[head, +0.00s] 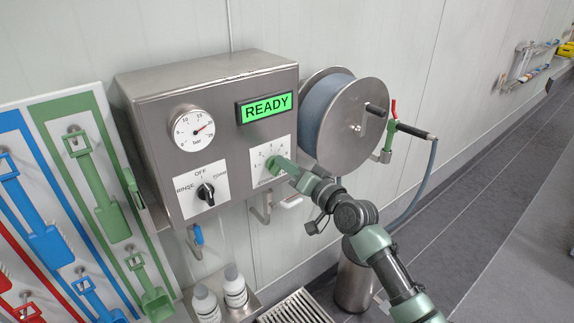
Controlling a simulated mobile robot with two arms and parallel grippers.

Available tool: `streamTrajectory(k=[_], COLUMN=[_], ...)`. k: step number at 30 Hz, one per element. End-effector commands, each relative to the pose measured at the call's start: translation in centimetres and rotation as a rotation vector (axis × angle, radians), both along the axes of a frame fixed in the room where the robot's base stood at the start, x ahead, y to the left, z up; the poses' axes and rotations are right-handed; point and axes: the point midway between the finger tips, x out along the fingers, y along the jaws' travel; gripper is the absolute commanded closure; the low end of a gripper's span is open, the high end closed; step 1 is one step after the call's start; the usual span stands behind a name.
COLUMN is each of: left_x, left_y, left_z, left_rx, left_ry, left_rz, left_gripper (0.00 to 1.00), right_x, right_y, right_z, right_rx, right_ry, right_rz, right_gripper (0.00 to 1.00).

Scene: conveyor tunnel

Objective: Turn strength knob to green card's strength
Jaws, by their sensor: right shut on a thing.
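A steel control box (150,110) hangs on the wall with a lit green display (266,107) reading READY. The strength dial plate (284,150) is on its lower right, with small numbers around it. My right gripper (274,166) is at this plate, shut on the strength knob, which it hides along with part of the scale. The knob's setting cannot be read. A mode knob (206,192) with OFF, RINSE and FOAM marks is at the lower left of the box. No green card can be made out. My left gripper is not in view.
A pressure gauge (193,131) is on the box. A hose reel (343,121) stands close at its right. Colour-coded tool boards (50,112) hang at the left. Two white bottles (234,287) and a floor grate (295,308) are below. The floor at right is clear.

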Motion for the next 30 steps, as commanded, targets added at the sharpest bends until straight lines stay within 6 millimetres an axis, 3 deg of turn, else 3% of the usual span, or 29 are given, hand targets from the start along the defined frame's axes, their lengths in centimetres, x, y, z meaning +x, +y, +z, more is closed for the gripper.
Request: streamTrajectory(k=[2,3,5,6,17,30], left_x=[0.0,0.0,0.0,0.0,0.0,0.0], left_y=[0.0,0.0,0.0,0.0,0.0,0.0], left_z=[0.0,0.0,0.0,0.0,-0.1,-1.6], left_rx=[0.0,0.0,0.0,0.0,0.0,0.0], left_ry=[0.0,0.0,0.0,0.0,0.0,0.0], left_rz=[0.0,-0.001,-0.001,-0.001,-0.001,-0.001], left_gripper=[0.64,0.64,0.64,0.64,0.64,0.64], right_x=[0.0,0.0,0.0,0.0,-0.3,-5.3], right_y=[0.0,0.0,0.0,0.0,-0.3,-3.9], right_z=[-0.1,-0.1,-0.1,-0.1,-0.1,-0.3], right_rx=[-0.001,-0.002,-0.002,-0.002,-0.002,-0.002], right_ry=[0.001,0.001,0.001,0.001,0.0,0.0], right_rz=[0.0,0.0,0.001,0.0,0.0,0.0], right_gripper=[1.0,0.84,0.67,0.65,0.65,0.65])
